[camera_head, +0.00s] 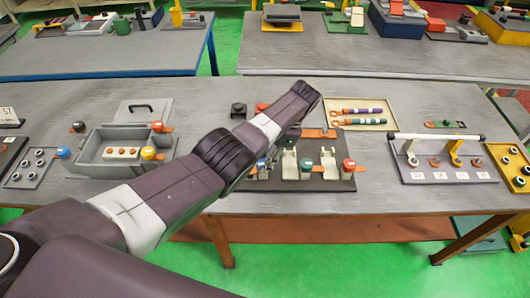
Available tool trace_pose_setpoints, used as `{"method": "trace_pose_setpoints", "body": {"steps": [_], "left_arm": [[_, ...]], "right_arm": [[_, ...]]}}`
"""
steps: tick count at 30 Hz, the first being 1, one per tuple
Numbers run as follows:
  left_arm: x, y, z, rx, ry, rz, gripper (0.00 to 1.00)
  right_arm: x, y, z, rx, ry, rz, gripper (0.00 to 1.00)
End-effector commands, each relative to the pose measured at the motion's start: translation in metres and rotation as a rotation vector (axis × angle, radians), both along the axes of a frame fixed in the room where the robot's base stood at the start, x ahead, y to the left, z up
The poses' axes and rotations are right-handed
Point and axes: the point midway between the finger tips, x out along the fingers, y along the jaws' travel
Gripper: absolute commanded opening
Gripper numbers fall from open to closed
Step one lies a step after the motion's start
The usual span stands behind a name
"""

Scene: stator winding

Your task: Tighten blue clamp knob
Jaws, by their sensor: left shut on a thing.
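My left arm reaches in from the lower left to the middle of the table. Its gripper (268,156) points down at the left side of a dark clamp board (334,184) and is mostly hidden behind my arm. A small part of the blue clamp knob (261,163) shows at the fingertips, and the gripper is shut on it. On the same board stand pale clamp blocks, a green knob (306,165) and a red knob (348,165). My right gripper is not in view.
A grey open box (98,157) with coloured knobs stands to the left. A beige tray (381,124) with coloured rods lies behind the board. A rack with a white bar (437,136) stands to the right. Bare tabletop (376,188) shows between board and rack.

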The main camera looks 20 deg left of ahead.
Motion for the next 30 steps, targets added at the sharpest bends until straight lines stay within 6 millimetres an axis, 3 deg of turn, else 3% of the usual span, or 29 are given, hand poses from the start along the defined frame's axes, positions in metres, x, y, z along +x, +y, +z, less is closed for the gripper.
{"method": "trace_pose_setpoints", "body": {"steps": [1,7,24,25,30], "left_arm": [[0.005,0.001,0.011,0.005,-0.015,-0.027,0.07],[0.006,0.001,0.008,0.006,-0.016,-0.097,0.07],[0.005,0.001,0.006,0.007,-0.016,-0.126,0.07],[0.005,0.001,0.005,0.007,-0.016,-0.126,0.33],[0.003,0.001,0.004,0.004,-0.011,-0.124,0.49]], "right_arm": [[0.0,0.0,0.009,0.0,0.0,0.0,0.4],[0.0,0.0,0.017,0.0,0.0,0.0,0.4],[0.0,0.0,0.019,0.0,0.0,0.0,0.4],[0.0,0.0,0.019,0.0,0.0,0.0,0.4],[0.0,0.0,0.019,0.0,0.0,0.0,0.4]]}}
